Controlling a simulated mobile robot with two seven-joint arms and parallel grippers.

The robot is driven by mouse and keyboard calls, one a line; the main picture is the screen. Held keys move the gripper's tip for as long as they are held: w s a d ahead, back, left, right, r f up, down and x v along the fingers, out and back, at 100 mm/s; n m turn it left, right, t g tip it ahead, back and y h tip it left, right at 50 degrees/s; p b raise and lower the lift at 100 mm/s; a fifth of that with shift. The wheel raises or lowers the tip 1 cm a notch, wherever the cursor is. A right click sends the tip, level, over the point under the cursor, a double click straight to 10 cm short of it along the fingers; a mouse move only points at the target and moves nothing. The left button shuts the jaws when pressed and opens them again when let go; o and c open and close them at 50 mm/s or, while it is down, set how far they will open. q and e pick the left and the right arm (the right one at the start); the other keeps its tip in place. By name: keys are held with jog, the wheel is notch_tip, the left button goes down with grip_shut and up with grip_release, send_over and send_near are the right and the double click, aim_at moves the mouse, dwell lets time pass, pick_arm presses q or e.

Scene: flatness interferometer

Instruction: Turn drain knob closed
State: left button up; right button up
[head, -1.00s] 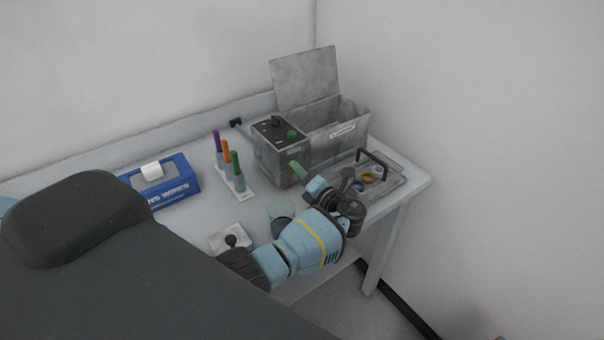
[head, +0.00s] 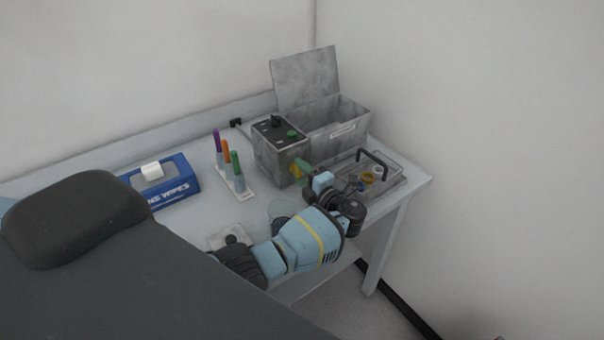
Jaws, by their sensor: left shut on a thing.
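The grey tank unit (head: 270,160) stands at the back right of the table, with a dark control panel on top. My left gripper (head: 301,168), with green fingers, is shut on this knob at the tank's front. The fingers cover much of the knob, so its exact angle cannot be read. My right gripper is not in view.
The tank's lid (head: 305,78) stands open. A clear tray (head: 395,183) with a black handle and small round parts lies right of my wrist.

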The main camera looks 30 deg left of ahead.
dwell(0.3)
pick_arm(q)
jog(key=o, duration=1)
jog(key=shift+d, duration=0.1)
jog(key=shift+v, duration=3.85)
jog(key=shift+s, duration=0.1)
